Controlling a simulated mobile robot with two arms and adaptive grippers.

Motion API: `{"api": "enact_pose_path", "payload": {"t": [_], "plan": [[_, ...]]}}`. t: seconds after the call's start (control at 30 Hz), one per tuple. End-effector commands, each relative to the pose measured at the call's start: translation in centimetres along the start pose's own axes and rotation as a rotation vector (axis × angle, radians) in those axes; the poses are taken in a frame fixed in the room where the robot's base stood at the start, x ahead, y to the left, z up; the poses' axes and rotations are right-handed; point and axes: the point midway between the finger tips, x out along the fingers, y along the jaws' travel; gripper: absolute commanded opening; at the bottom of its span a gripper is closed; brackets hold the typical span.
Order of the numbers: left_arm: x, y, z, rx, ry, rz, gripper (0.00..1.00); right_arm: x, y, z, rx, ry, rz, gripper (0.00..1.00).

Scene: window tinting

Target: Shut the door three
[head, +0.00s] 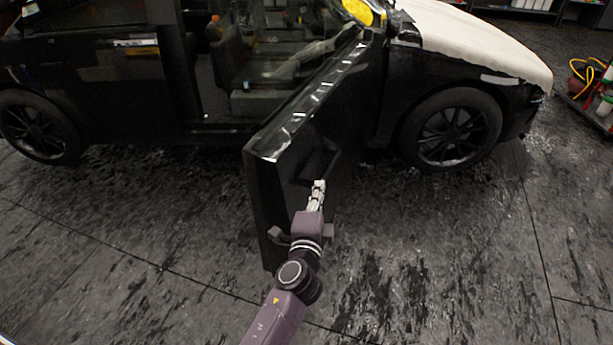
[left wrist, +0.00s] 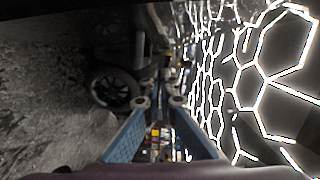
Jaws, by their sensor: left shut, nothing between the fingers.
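The open door (head: 265,205) is black and stands swung out from the side of the black car (head: 100,60). Its hinge side is by the front wheel, and its free edge points toward me. A wide gap shows the seat and cabin behind it. My left gripper (head: 319,184) is shut and empty, right in front of the door's outer face, below the handle area. I cannot tell whether the fingertips touch the door. In the left wrist view the blue fingers of the left gripper (left wrist: 160,102) point ahead. My right gripper is not in view.
The front wheel (head: 452,130) is right of the door, and the rear wheel (head: 38,127) is at the left. A white cover (head: 480,40) lies on the hood. A red cart (head: 592,95) stands at the right edge. The dark floor (head: 450,250) around the door is clear.

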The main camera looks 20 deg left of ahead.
Motion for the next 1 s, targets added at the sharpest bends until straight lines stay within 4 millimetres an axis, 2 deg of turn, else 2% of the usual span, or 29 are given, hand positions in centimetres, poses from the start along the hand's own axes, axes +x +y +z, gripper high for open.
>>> {"api": "enact_pose_path", "payload": {"t": [0.1,0.2,0.3,0.5,1.0], "plan": [[2.5,-0.1,0.0,0.000,0.000,-0.001,0.00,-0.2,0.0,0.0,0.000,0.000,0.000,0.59],[3.9,-0.1,0.6,0.002,-0.002,0.001,0.00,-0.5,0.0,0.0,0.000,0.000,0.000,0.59],[4.1,-0.1,2.2,0.002,-0.002,0.002,0.00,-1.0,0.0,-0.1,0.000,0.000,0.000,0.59],[4.5,0.0,3.7,0.000,0.000,0.001,0.00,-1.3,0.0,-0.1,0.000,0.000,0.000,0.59],[4.5,0.0,4.1,-0.001,0.004,0.001,0.00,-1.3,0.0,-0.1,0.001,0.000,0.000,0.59]]}}
